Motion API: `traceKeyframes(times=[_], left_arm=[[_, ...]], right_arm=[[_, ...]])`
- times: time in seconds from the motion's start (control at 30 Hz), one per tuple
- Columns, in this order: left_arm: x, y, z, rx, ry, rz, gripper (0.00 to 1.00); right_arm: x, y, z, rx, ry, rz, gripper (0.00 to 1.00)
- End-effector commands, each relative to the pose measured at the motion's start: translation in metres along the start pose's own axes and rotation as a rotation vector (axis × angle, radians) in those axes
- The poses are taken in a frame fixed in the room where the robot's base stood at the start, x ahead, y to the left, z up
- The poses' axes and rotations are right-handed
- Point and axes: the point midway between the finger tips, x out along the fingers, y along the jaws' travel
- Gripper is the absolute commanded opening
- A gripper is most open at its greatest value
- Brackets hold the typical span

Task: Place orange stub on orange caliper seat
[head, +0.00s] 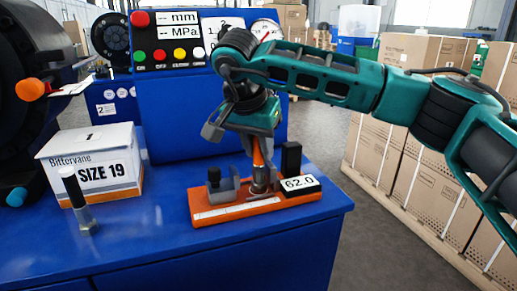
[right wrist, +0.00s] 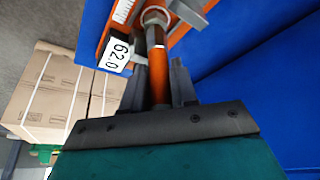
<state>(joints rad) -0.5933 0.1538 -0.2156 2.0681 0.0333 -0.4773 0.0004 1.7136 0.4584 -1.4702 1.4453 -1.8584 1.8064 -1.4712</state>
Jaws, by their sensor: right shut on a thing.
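The orange stub (head: 258,158) is upright in my right gripper (head: 255,148), its metal lower end at the orange caliper seat (head: 208,213) on the blue bench. The right wrist view shows the gripper (right wrist: 158,82) shut around the orange shank of the stub (right wrist: 157,70), one dark finger on each side. The stub's metal end overlaps a pale ring on the seat (right wrist: 182,32). I cannot tell whether it rests in the ring or hangs just above it. My left gripper is not in view.
The caliper has grey jaws and a display (head: 300,185) reading 62.0. A blue control panel (head: 180,40) rises behind. Cartons (head: 400,165) stand right of the bench.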

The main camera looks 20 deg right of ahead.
Motion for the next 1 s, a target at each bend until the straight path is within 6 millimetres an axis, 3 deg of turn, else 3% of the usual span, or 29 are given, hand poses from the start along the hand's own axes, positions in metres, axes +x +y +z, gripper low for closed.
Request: traceKeyframes(times=[0.37,0.4,0.63,1.0], left_arm=[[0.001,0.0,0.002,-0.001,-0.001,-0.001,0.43],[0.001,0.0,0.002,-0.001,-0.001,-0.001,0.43],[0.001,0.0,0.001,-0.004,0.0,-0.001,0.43],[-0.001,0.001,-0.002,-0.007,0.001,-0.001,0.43]], right_arm=[[0.004,0.0,0.001,0.001,0.001,-0.002,0.0],[0.004,0.0,0.001,0.001,0.001,-0.002,0.3],[0.004,0.0,0.001,0.001,0.0,-0.002,0.52],[-0.007,-0.001,-0.001,0.0,0.002,-0.004,0.53]])
